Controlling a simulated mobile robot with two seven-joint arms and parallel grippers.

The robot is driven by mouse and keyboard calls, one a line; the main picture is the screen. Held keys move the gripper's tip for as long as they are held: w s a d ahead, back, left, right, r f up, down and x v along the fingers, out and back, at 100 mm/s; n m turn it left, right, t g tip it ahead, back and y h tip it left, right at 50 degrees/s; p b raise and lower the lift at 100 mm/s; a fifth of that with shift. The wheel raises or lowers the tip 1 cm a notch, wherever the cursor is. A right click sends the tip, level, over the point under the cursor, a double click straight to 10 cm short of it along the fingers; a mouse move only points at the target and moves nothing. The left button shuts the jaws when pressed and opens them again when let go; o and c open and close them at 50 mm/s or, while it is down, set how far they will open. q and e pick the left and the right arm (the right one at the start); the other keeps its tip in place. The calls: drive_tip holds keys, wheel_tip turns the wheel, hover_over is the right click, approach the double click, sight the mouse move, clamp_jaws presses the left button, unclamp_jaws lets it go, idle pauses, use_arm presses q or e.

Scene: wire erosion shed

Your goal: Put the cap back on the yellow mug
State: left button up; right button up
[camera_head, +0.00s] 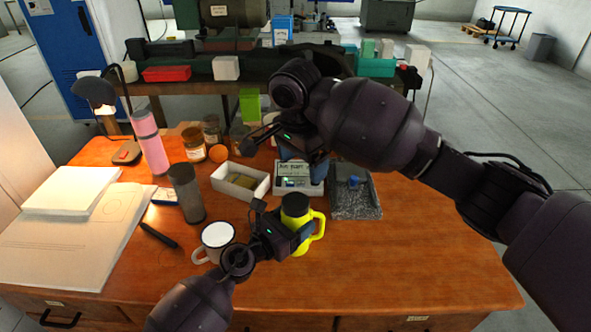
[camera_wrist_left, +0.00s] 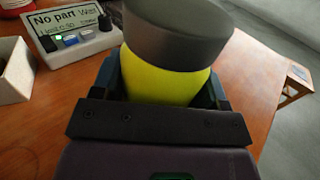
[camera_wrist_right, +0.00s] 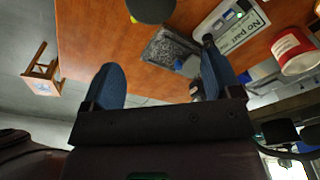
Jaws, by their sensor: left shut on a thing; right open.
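The yellow mug (camera_head: 300,222) stands upright near the middle of the table, its handle (camera_head: 319,226) to the right. A dark cap (camera_head: 295,203) sits on top of the mug. The cap looks large and grey in the left wrist view (camera_wrist_left: 178,30), over the yellow body (camera_wrist_left: 165,80). I cannot tell how firmly it is seated. My left gripper (camera_head: 292,233) is shut around the mug's body below the cap. My right gripper (camera_head: 268,148) is open and empty, higher and farther back. Its two blue fingers show apart in the right wrist view (camera_wrist_right: 162,72).
A white enamel mug (camera_head: 217,238) stands left of my left gripper. Behind are an open white box (camera_head: 241,171), a display device (camera_head: 293,180) and a grey stone plate (camera_head: 357,203). A grey cylinder (camera_head: 187,193) stands left. The table's right side is clear.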

drive_tip(key=n, duration=0.7)
drive_tip(key=shift+s+f, duration=0.1)
drive_tip(key=shift+s, duration=0.1)
drive_tip(key=n, duration=0.3)
drive_tip(key=shift+s+f, duration=0.1)
drive_tip(key=shift+f, duration=0.05)
drive_tip(key=n, duration=0.4)
drive_tip(key=shift+s+a+f+n+g, duration=0.15)
drive_tip(key=shift+s+f+n+g, duration=0.05)
drive_tip(key=shift+n+g, duration=0.1)
drive_tip(key=n, duration=0.5)
drive_tip(key=shift+s+a+f+n+y, duration=0.2)
drive_tip(key=shift+s+a+n+y, duration=0.1)
drive_tip(key=n, duration=0.4)
drive_tip(key=shift+s+a, duration=0.1)
drive_tip(key=shift+a, duration=0.05)
drive_tip(key=shift+n, duration=1.7)
